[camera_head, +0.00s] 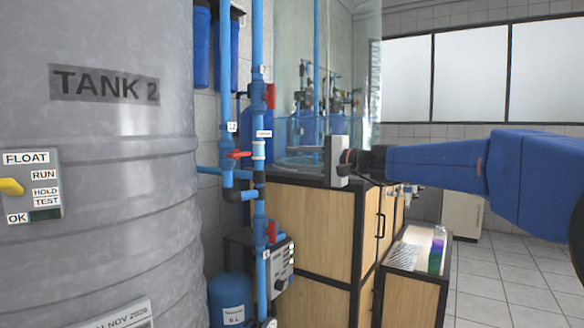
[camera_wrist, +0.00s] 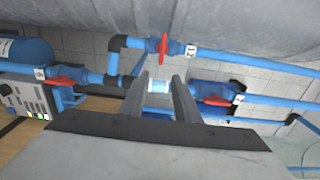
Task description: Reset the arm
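My blue arm (camera_head: 440,168) reaches in from the right in the head view. My gripper (camera_head: 305,149) is at its end, pointing left toward the blue pipes, at about the height of the red valve handle (camera_head: 238,154). In the wrist view, the two grey fingers of my gripper (camera_wrist: 160,80) stand apart, with nothing held between them. A blue pipe with a white band (camera_wrist: 159,86) shows beyond the gap. The fingers appear short of the pipe, though the exact distance is hard to tell.
A large grey tank (camera_head: 110,190) marked TANK 2 fills the left. A wooden cabinet (camera_head: 305,235) stands below my gripper, with a lower cabinet (camera_head: 408,300) at right. Red valve handles (camera_wrist: 65,82) line the pipes. Tiled floor (camera_head: 505,285) is open at right.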

